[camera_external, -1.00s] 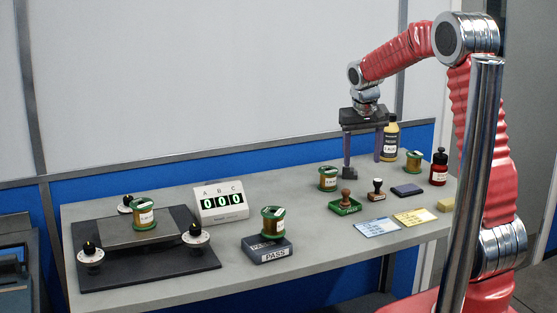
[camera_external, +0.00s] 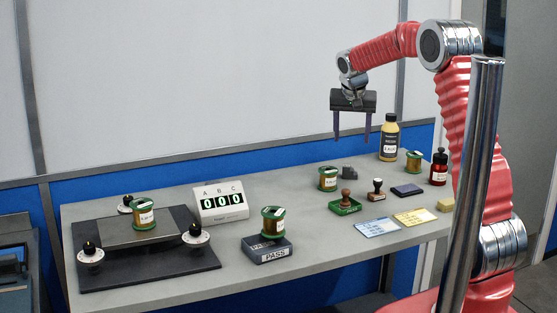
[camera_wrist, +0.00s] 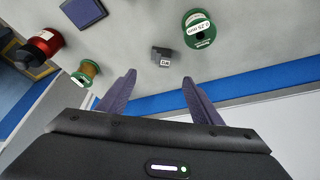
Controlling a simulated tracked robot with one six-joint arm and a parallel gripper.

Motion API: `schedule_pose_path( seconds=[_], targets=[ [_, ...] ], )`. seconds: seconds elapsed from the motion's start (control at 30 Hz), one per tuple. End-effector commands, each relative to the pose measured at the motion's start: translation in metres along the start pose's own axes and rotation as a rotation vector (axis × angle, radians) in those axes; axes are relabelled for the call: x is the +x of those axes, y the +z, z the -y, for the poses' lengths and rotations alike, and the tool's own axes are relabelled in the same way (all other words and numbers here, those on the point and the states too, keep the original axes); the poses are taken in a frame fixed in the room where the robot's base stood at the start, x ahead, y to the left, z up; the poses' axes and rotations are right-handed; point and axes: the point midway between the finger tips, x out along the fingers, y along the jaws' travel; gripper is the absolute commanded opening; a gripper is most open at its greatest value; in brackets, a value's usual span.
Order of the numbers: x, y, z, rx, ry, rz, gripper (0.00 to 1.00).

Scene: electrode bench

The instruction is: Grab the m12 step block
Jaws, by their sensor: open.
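A small dark grey step block (camera_external: 349,172) with a tiny white label stands on the back part of the bench, just right of a green spool. In the wrist view the block (camera_wrist: 161,56) sits roughly in line with the gap between my fingers, beyond the tips. Its label is too small to read with certainty. My gripper (camera_external: 351,141) is open and empty, raised above the bench over the block's area. In the wrist view both dark fingers of my gripper (camera_wrist: 159,79) are spread with nothing between them.
A green spool (camera_external: 328,179) is close to the block's left. Stamps, a dark pad (camera_external: 407,190), another spool (camera_external: 414,162) and a red bottle (camera_external: 439,168) are nearby. A counter (camera_external: 220,203) sits left.

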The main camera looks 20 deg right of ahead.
Motion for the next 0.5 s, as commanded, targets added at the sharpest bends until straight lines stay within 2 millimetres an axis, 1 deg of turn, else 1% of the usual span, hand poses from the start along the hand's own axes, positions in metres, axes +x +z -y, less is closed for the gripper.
schedule_pose_path(
  seconds=[0.17,0.5],
  targets=[
    [0.012,0.001,0.0,-0.001,0.001,0.002,0.59],
    [0.063,0.001,0.0,-0.001,0.001,0.003,0.59]
  ],
)
